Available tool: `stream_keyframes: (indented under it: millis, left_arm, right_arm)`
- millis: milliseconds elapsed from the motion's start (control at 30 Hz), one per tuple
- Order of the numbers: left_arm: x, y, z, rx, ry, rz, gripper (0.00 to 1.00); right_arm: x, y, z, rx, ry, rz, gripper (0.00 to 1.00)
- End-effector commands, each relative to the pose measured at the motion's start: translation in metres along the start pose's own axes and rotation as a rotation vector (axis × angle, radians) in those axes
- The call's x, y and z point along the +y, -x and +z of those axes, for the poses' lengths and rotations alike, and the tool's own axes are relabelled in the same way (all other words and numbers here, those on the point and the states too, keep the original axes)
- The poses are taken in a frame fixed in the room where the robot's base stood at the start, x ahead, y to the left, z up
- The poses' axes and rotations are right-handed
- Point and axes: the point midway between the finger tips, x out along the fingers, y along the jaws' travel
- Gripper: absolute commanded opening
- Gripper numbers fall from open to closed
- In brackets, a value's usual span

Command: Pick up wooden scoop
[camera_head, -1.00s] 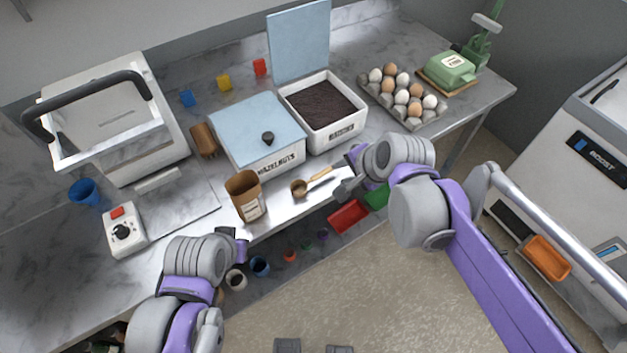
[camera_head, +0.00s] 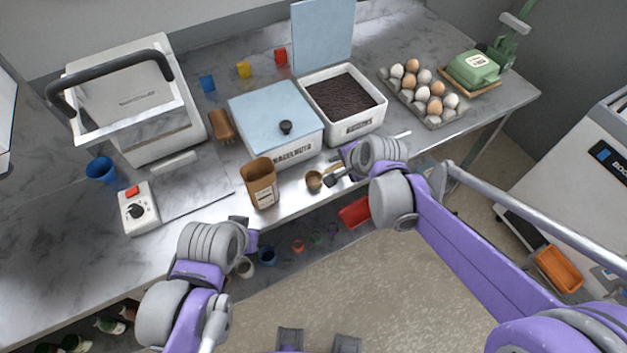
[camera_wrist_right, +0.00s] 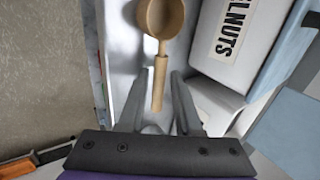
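The wooden scoop (camera_head: 314,182) lies near the front edge of the worktop, in front of the hazelnuts bin (camera_head: 290,150). In the right wrist view its round bowl (camera_wrist_right: 160,17) is at the top and its handle points down between my fingers. My right gripper (camera_head: 336,170) is at the handle, partly covering it in the head view. The right wrist view shows its fingers (camera_wrist_right: 160,75) open, one on each side of the handle with gaps. I cannot tell how far above the handle they are. My left gripper (camera_head: 246,232) is by the front edge; its opening is unclear.
A brown paper container (camera_head: 261,186) stands left of the scoop. An open bin of dark contents (camera_head: 366,128) stands behind my right gripper. An egg tray (camera_head: 432,118) is farther right. The white switch box (camera_head: 138,212) is at left. Small cups sit below the worktop.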

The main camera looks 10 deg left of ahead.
Motion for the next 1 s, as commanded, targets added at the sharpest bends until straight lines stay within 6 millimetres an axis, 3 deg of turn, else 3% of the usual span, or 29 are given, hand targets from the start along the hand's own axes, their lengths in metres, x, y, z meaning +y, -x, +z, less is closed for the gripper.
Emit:
stream_keyframes:
  millis: [200, 400, 1000]
  left_arm:
    - [0.0000, 0.0000, 0.0001, 0.000, 0.000, 0.000, 0.00]
    - [0.0000, 0.0000, 0.0001, 0.000, 0.000, 0.000, 0.00]
    - [0.0000, 0.0012, -0.0012, 0.001, 0.000, 0.000, 0.00]
  right_arm:
    - [0.0002, -0.0005, 0.0000, 0.000, 0.000, 0.000, 0.33]
    - [0.0002, -0.0003, 0.0000, 0.000, 0.000, 0.000, 0.00]
    - [-0.0058, 0.0086, -0.0001, 0.000, 0.000, 0.000, 0.00]
